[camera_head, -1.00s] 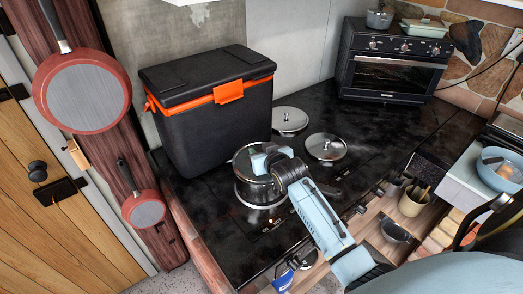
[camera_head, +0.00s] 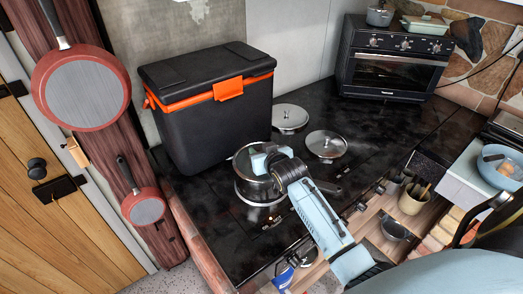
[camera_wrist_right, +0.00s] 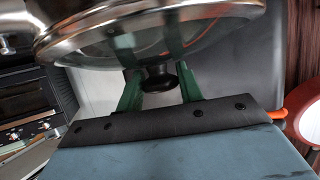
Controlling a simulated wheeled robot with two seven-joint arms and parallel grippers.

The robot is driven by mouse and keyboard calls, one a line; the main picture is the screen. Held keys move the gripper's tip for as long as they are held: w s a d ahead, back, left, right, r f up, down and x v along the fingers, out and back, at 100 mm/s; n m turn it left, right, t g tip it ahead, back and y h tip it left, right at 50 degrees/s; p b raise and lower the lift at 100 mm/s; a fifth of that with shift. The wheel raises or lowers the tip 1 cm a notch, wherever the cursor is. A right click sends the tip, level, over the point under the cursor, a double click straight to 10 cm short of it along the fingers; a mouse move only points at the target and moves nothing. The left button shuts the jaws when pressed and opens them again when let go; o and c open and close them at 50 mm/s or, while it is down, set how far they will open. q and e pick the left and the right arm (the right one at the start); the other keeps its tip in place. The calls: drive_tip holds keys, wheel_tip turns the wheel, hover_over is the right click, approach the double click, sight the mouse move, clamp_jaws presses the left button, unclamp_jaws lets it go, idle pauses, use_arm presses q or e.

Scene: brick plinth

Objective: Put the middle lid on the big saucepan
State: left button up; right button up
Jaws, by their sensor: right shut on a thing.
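The big saucepan (camera_head: 258,190) is a shiny steel pan with a dark handle, on the black counter in front of the cooler box. My right gripper (camera_head: 268,160) is over its top, covering part of the rim. In the right wrist view, the gripper (camera_wrist_right: 160,90) has its green fingers on either side of the black knob of a glass lid with a steel rim (camera_wrist_right: 110,35). This lid is at the saucepan's mouth; I cannot tell whether it sits flush. My left gripper is not in view.
Two other lids, one farther back (camera_head: 290,117) and one to the right (camera_head: 326,145), lie on the counter. A black cooler box with orange trim (camera_head: 215,130) stands close behind the saucepan. A toaster oven (camera_head: 395,65) stands at the back right. Counter between is clear.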

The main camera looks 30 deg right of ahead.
drive_tip(key=o, duration=1.2)
drive_tip(key=shift+o, duration=0.2)
drive_tip(key=v, duration=1.3)
drive_tip(key=shift+s+r, duration=0.15)
drive_tip(key=shift+r, duration=0.05)
